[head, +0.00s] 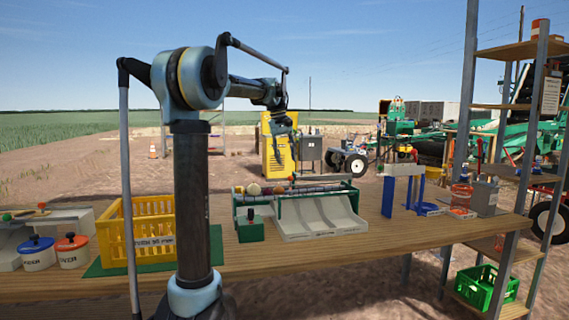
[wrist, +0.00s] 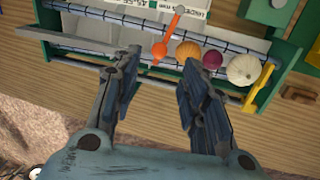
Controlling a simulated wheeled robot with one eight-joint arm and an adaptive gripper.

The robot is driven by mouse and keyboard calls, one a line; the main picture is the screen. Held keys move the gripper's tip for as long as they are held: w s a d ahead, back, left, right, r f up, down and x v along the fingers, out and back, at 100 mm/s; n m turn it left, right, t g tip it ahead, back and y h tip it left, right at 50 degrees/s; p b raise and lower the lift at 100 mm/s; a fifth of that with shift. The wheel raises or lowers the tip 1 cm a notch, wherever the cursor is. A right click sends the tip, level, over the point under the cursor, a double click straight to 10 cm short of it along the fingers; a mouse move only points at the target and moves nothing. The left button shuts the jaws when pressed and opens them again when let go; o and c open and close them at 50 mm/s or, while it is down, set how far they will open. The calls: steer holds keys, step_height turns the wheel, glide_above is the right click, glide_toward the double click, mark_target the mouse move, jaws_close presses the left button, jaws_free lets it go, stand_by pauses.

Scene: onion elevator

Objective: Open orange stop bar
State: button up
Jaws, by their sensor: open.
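The orange stop bar (wrist: 164,38) shows in the wrist view as a slim orange lever with a grey knob at its far end. It crosses the rails of the green-framed onion sorter, just left of an orange-brown onion (wrist: 188,50). My gripper (wrist: 158,60) is open and empty, with its two fingers reaching toward the bar's near end. I cannot tell the height gap between them. In the head view my gripper (head: 282,125) hangs above the back of the sorter (head: 320,213). The bar is too small there to make out surely.
A purple onion (wrist: 212,59) and a white onion (wrist: 243,69) sit right of the orange-brown one. A yellow piece (wrist: 258,88) stands beside the white onion. On the table (head: 400,240), a yellow crate (head: 137,228) is at left and a blue-legged stand (head: 388,195) at right.

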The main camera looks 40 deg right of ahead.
steer(key=shift+c, duration=0.5)
steer(key=shift+a, duration=0.1)
steer(key=c, duration=0.4)
steer(key=shift+w+a+f+n, duration=0.1)
steer(key=shift+w+a+n, duration=0.15)
steer(key=shift+n, duration=0.25)
jaws_close()
steer(key=w+a+n+g+h, duration=0.3)
steer(key=w+a+n+h, duration=0.25)
steer(key=a+n, duration=0.85)
steer(key=s+d+f+n, duration=0.1)
steer(key=d+f, duration=0.1)
steer(key=d+f+n, duration=0.1)
steer(key=d+f, duration=0.1)
steer(key=d, duration=0.1)
steer(key=s+d+f+n, duration=0.1)
steer(key=d+f, duration=0.2)
steer(key=shift+s+d, duration=0.1)
steer(key=shift+s, duration=0.25)
steer(key=shift+y, duration=0.25)
steer(key=shift+s+d+f, duration=0.2)
steer(key=shift+s+d, duration=0.1)
steer(key=shift+d, duration=0.35)
steer(key=shift+s+d+f, duration=0.2)
steer(key=shift+s+d, duration=0.1)
steer(key=shift+d, duration=0.3)
steer(key=shift+s+d+f, duration=0.2)
steer(key=shift+s+d, duration=0.1)
steer(key=shift+d, duration=0.35)
